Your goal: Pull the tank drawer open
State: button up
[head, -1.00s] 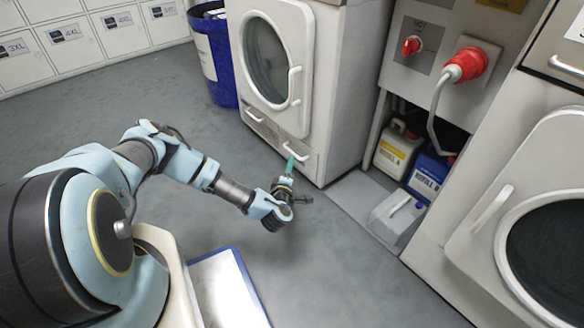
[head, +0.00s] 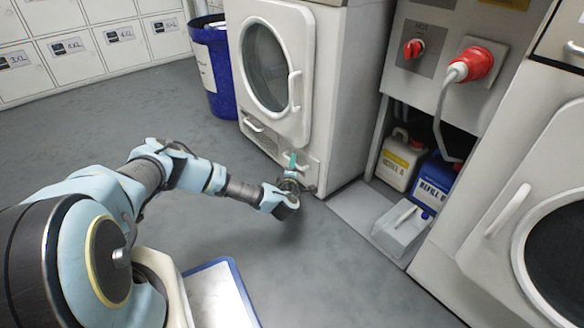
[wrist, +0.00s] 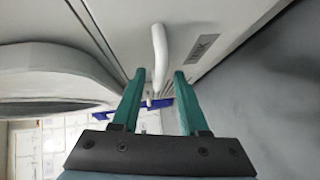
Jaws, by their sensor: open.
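The tank drawer (head: 313,172) is a small white panel low on the right of the white machine's front, and it looks closed. My gripper (head: 292,158) is in front of it and hides part of the panel and its handle. In the wrist view the drawer's white bar handle (wrist: 159,50) shows beside a small grey label (wrist: 203,47). The two teal fingers of my gripper (wrist: 158,80) are apart, with the near end of the handle appearing between their tips. I cannot tell whether either finger touches it.
The machine's round door (head: 268,65) is shut above the drawer. A blue bin (head: 218,75) stands to its left. To its right are a yellow-labelled canister (head: 402,160), a blue canister (head: 436,178) and a clear container (head: 400,232). The grey floor before the drawer is clear.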

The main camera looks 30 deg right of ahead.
jog(key=shift+c, duration=0.3)
grip_shut()
dwell(1.1)
